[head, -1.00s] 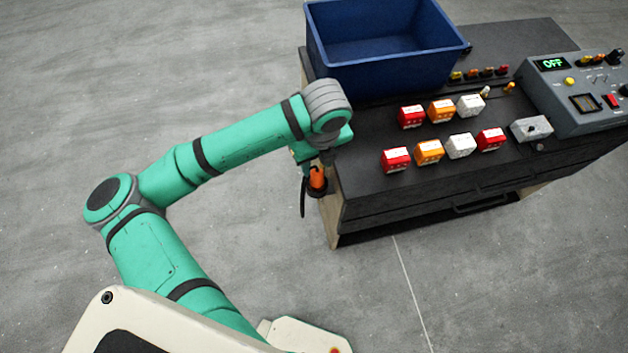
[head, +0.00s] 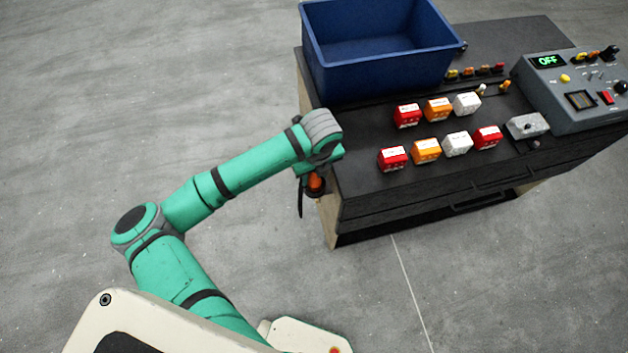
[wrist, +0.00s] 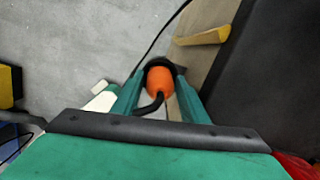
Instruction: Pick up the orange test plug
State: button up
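The orange test plug (head: 315,183) is at the near left side of the dark cart (head: 400,205), below the cart's top, with a black ring around its lower part. In the wrist view the plug (wrist: 160,80) shows as a rounded orange body with a black cable. My gripper (wrist: 160,88) has one green finger on each side of the plug, and narrow gaps seem to show between fingers and plug. In the head view my gripper (head: 317,172) is just above the plug, partly hiding it.
A blue bin (head: 385,75) stands on the cart behind my wrist. Several red, orange and white blocks (head: 440,130) sit on the top. A grey control panel (head: 575,90) reading OFF is at the right. A yellow bar (wrist: 205,37) shows beside the cart in the wrist view.

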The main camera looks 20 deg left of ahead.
jog(key=shift+f, duration=0.1)
jog(key=c, duration=1)
jog(key=shift+o, duration=0.2)
